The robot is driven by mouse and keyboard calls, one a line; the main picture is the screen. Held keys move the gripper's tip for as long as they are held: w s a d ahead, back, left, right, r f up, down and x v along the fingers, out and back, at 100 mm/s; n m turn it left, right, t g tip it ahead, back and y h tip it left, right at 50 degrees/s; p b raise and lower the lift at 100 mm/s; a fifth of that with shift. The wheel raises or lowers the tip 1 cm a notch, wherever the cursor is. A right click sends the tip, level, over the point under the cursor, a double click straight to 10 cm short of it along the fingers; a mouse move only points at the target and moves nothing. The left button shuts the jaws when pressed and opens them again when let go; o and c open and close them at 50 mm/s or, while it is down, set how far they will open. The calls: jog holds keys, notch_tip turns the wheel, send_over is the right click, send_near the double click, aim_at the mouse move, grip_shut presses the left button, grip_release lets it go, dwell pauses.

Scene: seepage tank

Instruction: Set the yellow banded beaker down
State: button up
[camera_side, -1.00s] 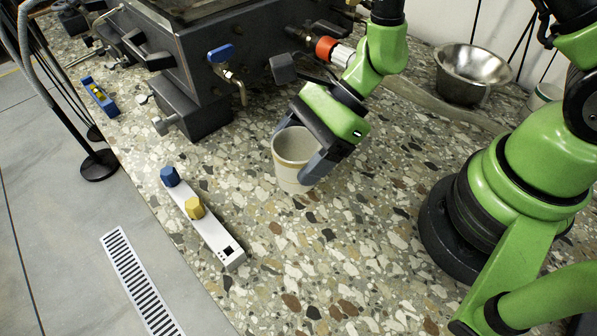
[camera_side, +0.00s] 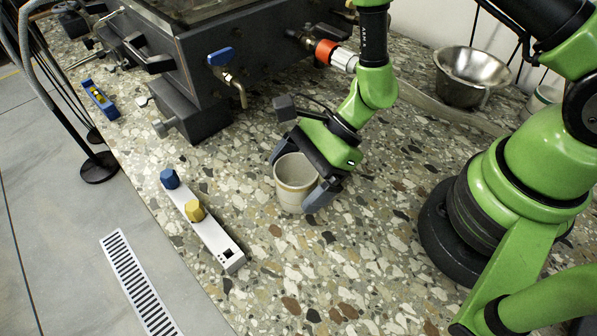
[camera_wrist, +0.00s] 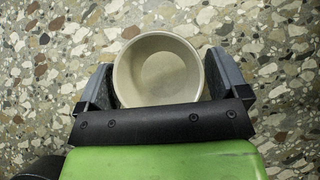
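The yellow banded beaker (camera_side: 294,190) is a pale, open-topped cup with a faint band, upright and looking empty. My gripper (camera_side: 296,182) is around it, one finger on either side. In the wrist view the beaker (camera_wrist: 158,72) sits between both fingers of my gripper (camera_wrist: 160,82), which appear to press on its walls. Its inside and pale bottom show there. The beaker's base is at or close above the speckled countertop (camera_side: 330,260); I cannot tell whether it touches.
A white bar with a blue and a yellow knob (camera_side: 205,225) lies left of the beaker. The dark tank (camera_side: 205,60) with a blue-handled tap (camera_side: 230,75) stands behind. A metal bowl (camera_side: 470,78) is at the back right. The counter in front is clear.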

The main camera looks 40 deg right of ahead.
jog(key=s+d+r+n+t+h, duration=0.1)
jog(key=s+d+r+n+h, duration=0.1)
jog(key=r, duration=0.7)
jog(key=s+d+r+n+t+h, duration=0.2)
jog(key=s+d+r+n, duration=0.2)
jog(key=r+n, duration=0.4)
jog(key=s+d+r+n+t+h, duration=0.1)
jog(key=s+d+r+n, duration=0.3)
jog(key=r, duration=0.6)
jog(key=shift+d+r+n+t+h, duration=0.35)
jog(key=shift+d+n+h, duration=0.4)
jog(key=shift+n, duration=0.25)
jog(key=shift+o, duration=0.5)
jog(key=shift+s+d+r, duration=0.1)
jog(key=shift+d+r, duration=0.2)
